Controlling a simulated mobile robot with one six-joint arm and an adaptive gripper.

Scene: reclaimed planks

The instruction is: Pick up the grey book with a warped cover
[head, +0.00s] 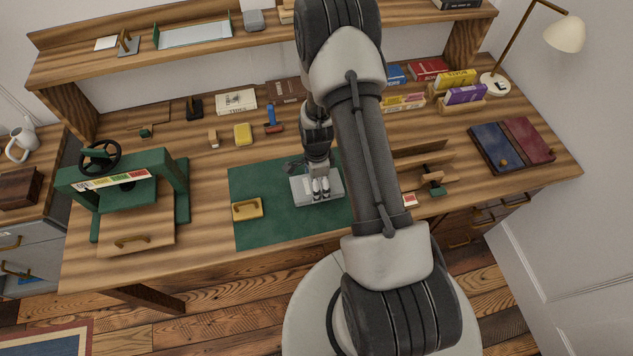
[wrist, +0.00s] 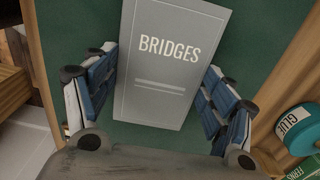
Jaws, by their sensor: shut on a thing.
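The grey book (head: 301,192) is at the right part of the green mat (head: 270,222) in the head view, under my gripper (head: 320,187). In the wrist view the grey book (wrist: 160,70) shows its cover, lettered BRIDGES, slightly tilted in the picture. My gripper (wrist: 160,62) has its blue-padded fingers on the two sides of the book and is shut on it. I cannot tell whether the book is clear of the mat, and the warp is not plain.
A green press (head: 125,190) stands further left. Red and blue folders (head: 510,146) and a lamp (head: 494,86) are at right.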

